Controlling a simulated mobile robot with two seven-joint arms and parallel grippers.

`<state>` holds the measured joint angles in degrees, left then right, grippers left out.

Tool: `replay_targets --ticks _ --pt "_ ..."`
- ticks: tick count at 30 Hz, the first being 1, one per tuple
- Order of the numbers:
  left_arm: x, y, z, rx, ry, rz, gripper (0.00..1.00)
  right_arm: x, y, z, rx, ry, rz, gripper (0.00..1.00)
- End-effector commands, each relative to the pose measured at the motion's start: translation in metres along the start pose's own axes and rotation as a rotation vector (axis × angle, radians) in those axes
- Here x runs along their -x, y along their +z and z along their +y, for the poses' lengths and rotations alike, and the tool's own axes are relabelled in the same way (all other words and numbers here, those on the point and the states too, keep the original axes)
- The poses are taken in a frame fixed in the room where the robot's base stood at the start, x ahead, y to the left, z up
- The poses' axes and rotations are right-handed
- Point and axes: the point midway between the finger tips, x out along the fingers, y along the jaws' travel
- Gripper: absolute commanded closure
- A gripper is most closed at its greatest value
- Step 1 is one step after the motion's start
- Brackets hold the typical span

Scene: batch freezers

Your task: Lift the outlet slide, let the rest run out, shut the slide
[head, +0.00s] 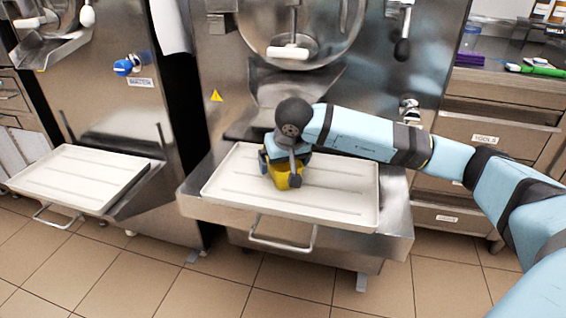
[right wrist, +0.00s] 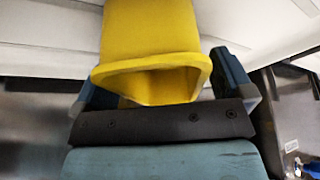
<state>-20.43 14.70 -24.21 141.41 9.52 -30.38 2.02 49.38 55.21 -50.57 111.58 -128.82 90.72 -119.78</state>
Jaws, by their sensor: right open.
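The middle freezer has a round front door (head: 335,35). A white bar-shaped grip (head: 289,52) sits low on it under an upright metal rod, above the steel outlet chute (head: 275,88); it looks like the outlet slide's handle. No flow shows at the chute. My right gripper (head: 279,172) is low over the white tray (head: 335,200) below the chute. Its open fingers stand on either side of a hollow yellow object (head: 284,180), which also shows in the right wrist view (right wrist: 150,35) with its open end toward the gripper. Contact cannot be told. My left gripper is out of view.
A second freezer with its own white tray (head: 80,178) stands at the left. A black-knobbed lever (head: 402,48) hangs right of the round door. A drawer cabinet (head: 500,135) with items on top is at the right. Tiled floor is clear in front.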

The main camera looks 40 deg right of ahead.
Motion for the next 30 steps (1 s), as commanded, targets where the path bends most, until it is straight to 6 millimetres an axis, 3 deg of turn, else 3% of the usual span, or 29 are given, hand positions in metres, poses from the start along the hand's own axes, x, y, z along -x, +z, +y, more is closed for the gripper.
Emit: replay_targets --ticks 8,12,18,23,26,29,30 --pt "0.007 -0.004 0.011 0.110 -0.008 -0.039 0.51 0.065 -0.003 0.000 0.001 0.000 0.005 0.01" --pt "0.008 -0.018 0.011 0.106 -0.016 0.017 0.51 0.089 -0.002 0.000 0.000 0.000 0.004 0.01" --pt "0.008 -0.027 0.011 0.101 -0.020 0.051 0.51 0.107 -0.001 0.000 0.000 -0.001 0.002 0.01" --pt "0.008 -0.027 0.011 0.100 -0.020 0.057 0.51 0.108 0.002 -0.002 -0.003 -0.009 -0.005 0.01" --pt "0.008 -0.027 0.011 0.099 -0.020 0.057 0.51 0.100 0.019 -0.021 -0.026 -0.084 -0.057 0.01" --pt "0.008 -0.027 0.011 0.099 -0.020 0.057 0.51 0.089 0.062 -0.067 -0.108 -0.269 -0.210 0.01" --pt "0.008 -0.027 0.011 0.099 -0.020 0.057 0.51 0.089 0.088 -0.092 -0.168 -0.370 -0.312 0.01"
